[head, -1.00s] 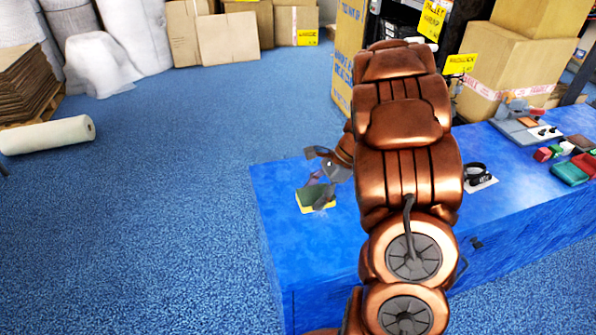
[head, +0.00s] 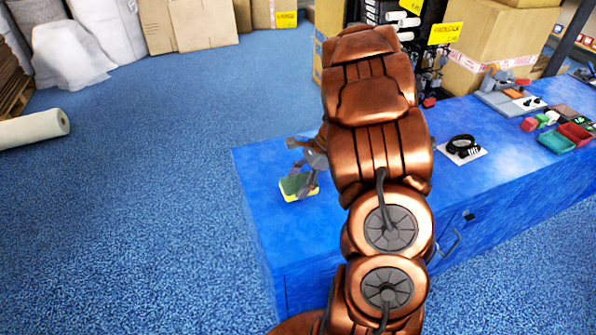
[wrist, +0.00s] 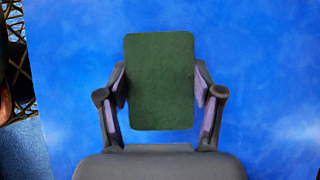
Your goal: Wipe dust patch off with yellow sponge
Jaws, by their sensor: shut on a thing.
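The yellow sponge (head: 299,188) has a dark green top pad and a yellow underside. It is at the left end of the blue counter (head: 262,215) in the head view. My gripper (head: 307,178) is shut on it, one finger on each side. In the wrist view the green top of the sponge (wrist: 160,80) sits between the two fingers of my gripper (wrist: 160,95). I cannot tell whether its underside touches the counter. I cannot clearly make out a dust patch; the counter shows only faint lighter mottling, and my arm hides part of it.
A black tape roll on a white card (head: 462,148) lies right of my arm. Teal and red trays (head: 556,142) and a grey tool board (head: 508,102) are further right. Cartons (head: 500,50) stand behind. Bare counter surrounds the sponge.

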